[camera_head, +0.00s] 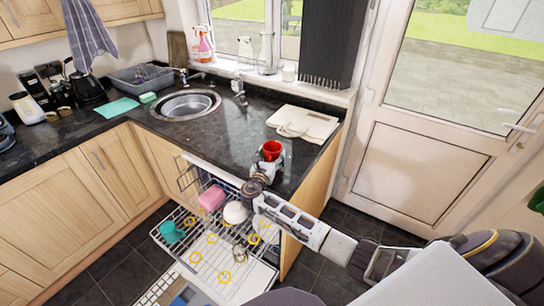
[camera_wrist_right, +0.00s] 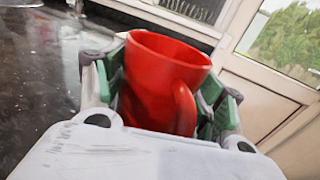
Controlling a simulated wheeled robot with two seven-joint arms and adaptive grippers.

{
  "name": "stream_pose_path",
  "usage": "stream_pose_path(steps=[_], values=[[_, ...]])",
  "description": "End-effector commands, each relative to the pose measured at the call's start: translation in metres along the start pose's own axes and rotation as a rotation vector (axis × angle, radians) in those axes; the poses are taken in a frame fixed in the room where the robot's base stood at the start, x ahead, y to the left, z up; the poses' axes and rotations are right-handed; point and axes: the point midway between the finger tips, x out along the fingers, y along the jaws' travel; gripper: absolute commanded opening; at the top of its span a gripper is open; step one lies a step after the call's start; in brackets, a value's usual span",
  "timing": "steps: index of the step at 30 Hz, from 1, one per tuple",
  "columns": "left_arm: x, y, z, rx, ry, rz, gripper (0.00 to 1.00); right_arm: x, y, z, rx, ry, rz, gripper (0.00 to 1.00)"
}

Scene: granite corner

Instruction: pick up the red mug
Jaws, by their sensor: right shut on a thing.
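The red mug (camera_head: 272,150) is above the dark counter near its front right edge in the head view. My right gripper (camera_head: 268,158) is shut on it. In the right wrist view the mug (camera_wrist_right: 160,85) fills the middle, roughly upright and slightly tilted, with its handle toward the camera. The fingers of my right gripper (camera_wrist_right: 160,100) lie on both sides of the mug. Whether its base touches the counter is hidden. My left gripper is not in view.
An open dishwasher rack (camera_head: 215,255) with several dishes stands below the counter (camera_head: 225,135). The sink (camera_head: 185,104) is to the left, and a white door (camera_head: 425,170) is at the right.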

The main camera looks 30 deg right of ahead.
Motion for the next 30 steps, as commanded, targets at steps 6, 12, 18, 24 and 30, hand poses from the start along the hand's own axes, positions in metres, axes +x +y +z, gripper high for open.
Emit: stream_pose_path(steps=[6, 12, 18, 24, 30], values=[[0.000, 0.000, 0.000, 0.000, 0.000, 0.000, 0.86, 0.000, 0.000, 0.018, 0.003, -0.004, 0.000, 0.37], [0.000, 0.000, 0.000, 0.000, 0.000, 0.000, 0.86, 0.000, -0.001, 0.045, 0.005, -0.004, 0.000, 0.37], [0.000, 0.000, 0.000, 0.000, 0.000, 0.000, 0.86, 0.000, -0.002, 0.075, 0.004, -0.004, 0.000, 0.37], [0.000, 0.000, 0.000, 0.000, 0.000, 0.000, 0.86, 0.001, -0.002, 0.094, 0.003, -0.003, -0.001, 0.37], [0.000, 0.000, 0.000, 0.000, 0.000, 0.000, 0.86, 0.001, -0.002, 0.100, 0.001, -0.003, -0.001, 0.37]])
